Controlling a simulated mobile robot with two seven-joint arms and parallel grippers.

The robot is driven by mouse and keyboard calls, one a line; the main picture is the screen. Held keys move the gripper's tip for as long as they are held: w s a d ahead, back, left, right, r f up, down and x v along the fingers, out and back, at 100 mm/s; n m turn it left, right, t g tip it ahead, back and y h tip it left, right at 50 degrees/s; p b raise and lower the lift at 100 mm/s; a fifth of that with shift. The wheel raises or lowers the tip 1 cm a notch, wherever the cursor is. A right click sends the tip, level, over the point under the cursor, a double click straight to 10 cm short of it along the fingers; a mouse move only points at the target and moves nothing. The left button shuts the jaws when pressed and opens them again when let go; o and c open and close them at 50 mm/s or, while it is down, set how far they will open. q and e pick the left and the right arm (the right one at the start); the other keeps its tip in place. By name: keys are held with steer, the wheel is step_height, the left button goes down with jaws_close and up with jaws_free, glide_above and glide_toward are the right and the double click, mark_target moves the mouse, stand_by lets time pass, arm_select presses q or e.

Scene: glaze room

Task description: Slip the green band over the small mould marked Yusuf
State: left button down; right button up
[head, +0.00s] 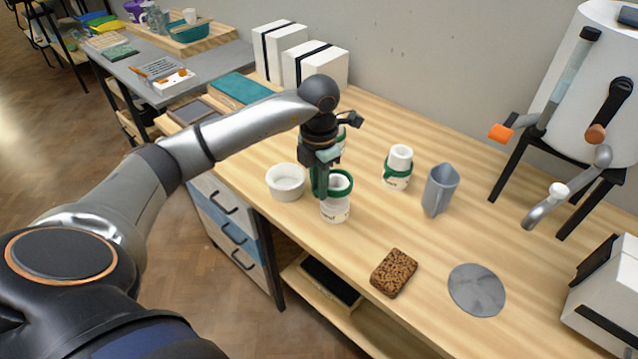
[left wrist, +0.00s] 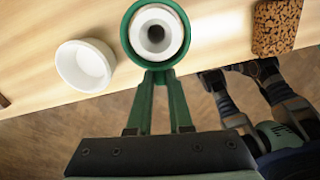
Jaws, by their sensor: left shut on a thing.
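My left gripper (head: 319,190) is shut on the green band (head: 344,181), holding it from the side. In the left wrist view the band (left wrist: 133,52) is a ring surrounding the top of a white mould (left wrist: 156,33). In the head view this small mould (head: 335,211) stands upright on the bench. The band is level with its upper part, apparently around it. Dark lettering on the mould is partly cut off, and I cannot read the name. Dark parts at the right of the wrist view look like my right arm; its gripper's state is unclear.
A white bowl (head: 286,183) stands close left. Another mould (head: 400,158) with a green band stands right, beside a grey jug (head: 440,190). A further white mould is partly hidden behind my gripper. A brown sponge (head: 394,272) and grey disc (head: 476,290) lie nearer the front.

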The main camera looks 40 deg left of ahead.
arm_select(q)
steer(key=shift+f+b, duration=1.4)
steer(key=shift+f, duration=0.6)
stand_by(1.2)
steer(key=c, duration=0.8)
jaws_free()
steer(key=shift+o, duration=0.2)
steer(key=shift+r, duration=0.1)
steer(key=shift+r+p, duration=3.4)
steer(key=shift+r, duration=1.05)
